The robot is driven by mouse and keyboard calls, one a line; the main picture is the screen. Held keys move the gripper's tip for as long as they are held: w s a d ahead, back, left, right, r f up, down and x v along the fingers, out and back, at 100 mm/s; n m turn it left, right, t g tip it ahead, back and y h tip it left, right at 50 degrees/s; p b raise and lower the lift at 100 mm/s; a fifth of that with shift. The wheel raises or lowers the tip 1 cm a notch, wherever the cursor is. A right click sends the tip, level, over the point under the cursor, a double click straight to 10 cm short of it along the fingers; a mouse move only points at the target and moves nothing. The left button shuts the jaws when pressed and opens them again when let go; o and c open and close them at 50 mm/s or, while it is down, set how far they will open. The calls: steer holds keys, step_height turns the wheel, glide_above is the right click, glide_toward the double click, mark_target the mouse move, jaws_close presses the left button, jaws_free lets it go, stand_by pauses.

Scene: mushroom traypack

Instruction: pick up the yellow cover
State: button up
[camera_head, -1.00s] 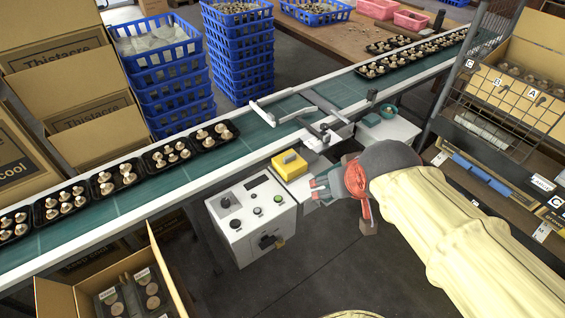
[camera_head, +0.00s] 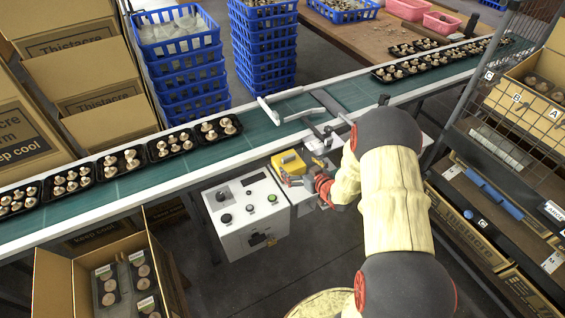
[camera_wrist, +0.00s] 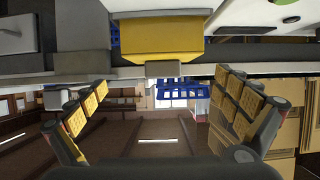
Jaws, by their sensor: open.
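The yellow cover (camera_head: 287,162) sits beside the conveyor, behind the white control box, partly hidden by my gripper in the head view. In the wrist view the yellow cover (camera_wrist: 161,36) is a yellow block at the top middle, ahead of the fingers. My gripper (camera_head: 297,181) is just in front of the cover, at its lower right. In the wrist view my gripper (camera_wrist: 165,108) has its two padded fingers spread wide, with nothing between them. I see no contact with the cover.
The white control box (camera_head: 243,212) with knobs stands just left of my gripper. The green conveyor (camera_head: 262,134) runs behind, carrying mushroom trays (camera_head: 118,163). A wire rack (camera_head: 505,110) stands at right. An open carton (camera_head: 70,290) is at lower left.

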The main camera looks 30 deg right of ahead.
mark_target(290, 160)
steer(key=b+x, duration=0.1)
steer(key=x, duration=0.2)
steer(key=b+x, duration=0.2)
steer(key=x, duration=0.2)
steer(key=shift+w+a+f, duration=0.15)
steer(key=shift+w+a, duration=0.1)
steer(key=c, duration=1.4)
